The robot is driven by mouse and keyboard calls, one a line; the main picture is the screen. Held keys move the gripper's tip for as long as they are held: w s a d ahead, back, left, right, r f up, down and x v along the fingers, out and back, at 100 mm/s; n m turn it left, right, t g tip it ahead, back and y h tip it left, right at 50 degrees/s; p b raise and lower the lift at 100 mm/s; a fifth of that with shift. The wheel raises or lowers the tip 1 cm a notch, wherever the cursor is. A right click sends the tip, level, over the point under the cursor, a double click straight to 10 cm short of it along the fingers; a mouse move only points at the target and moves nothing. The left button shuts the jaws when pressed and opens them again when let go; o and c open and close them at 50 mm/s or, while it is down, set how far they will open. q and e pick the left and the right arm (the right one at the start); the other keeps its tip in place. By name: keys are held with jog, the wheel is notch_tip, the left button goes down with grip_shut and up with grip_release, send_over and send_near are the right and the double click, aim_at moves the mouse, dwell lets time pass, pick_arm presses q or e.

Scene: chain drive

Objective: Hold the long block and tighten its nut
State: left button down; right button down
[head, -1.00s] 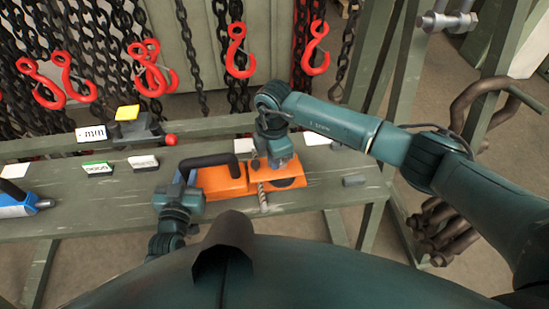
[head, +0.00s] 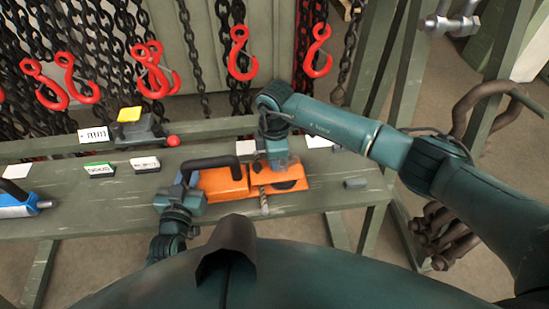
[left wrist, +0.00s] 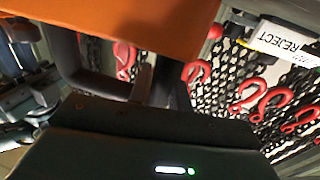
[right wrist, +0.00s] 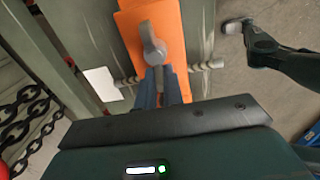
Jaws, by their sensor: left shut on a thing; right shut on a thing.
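The long orange block (head: 217,181) lies on the green bench, with a black bar handle (head: 210,161) on its left part. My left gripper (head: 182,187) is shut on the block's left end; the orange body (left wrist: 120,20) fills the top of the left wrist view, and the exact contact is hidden. My right gripper (head: 280,170) points down at the block's right part. In the right wrist view, its fingers (right wrist: 160,88) are shut around the grey nut (right wrist: 152,45), which has a rounded arm. A threaded rod (right wrist: 205,66) crosses the block beneath it.
A blue tool (head: 18,205) lies at the bench's left end. Labelled blocks (head: 100,170) and a stand with a yellow top and red knob (head: 140,130) sit behind left. Red hooks (head: 242,55) and chains hang behind.

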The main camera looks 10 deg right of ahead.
pick_arm(q)
jog(key=shift+a+f, duration=0.1)
jog(key=shift+a, duration=0.2)
pick_arm(e)
jog(key=c, duration=1.6)
grip_release()
jog(key=shift+w+d, duration=0.1)
jog(key=shift+d, duration=0.3)
jog(key=shift+o, duration=0.4)
jog(key=shift+a, duration=0.15)
pick_arm(q)
jog(key=shift+d, duration=0.25)
pick_arm(e)
notch_tip(320, 180, up, 12)
pick_arm(q)
jog(key=c, duration=1.2)
grip_release()
